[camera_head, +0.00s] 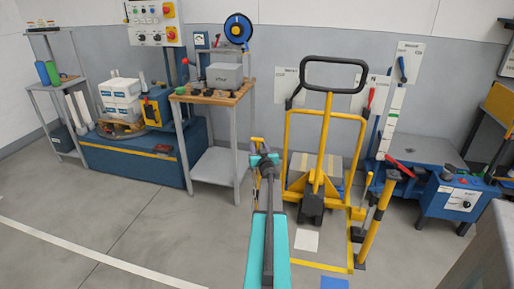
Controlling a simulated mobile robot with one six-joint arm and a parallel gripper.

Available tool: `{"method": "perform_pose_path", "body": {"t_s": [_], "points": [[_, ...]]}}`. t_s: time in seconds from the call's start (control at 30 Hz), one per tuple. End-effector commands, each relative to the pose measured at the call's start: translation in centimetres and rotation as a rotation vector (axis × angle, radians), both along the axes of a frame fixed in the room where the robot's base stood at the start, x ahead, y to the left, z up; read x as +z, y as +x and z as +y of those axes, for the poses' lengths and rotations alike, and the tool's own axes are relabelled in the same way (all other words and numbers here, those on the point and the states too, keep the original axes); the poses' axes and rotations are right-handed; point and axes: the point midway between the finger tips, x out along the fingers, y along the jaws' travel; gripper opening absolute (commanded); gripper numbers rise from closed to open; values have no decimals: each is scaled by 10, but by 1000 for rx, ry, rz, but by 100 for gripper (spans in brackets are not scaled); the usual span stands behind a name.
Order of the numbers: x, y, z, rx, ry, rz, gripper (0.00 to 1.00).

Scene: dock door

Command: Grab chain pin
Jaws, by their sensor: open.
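I cannot pick out a chain pin for certain; it may be hidden or too small to tell. My teal arm reaches up from the bottom middle, and my gripper (263,160) is at its far end, small and partly hidden by the arm. The gripper is open, and I see nothing held in it. In the picture it is between the wooden-topped workbench and the yellow pallet truck (326,150) with its black loop handle. A red-handled part (399,166) lies over the blue unit at the right; I cannot tell what it is.
The workbench (214,98) carries a grey box (224,76). A blue platform (130,160) with stacked white boxes (120,95) stands at the left. A blue machine (450,200) is at the right. The left foreground floor is clear.

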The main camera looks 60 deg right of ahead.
Motion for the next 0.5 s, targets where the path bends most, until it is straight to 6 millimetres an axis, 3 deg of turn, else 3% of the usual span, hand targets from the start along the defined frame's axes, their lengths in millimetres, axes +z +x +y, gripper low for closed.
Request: {"method": "perform_pose_path", "body": {"t_s": [0.4,0.5], "points": [[0,0,0,1,0,0,40],[0,0,1,1,0,0,25]]}}
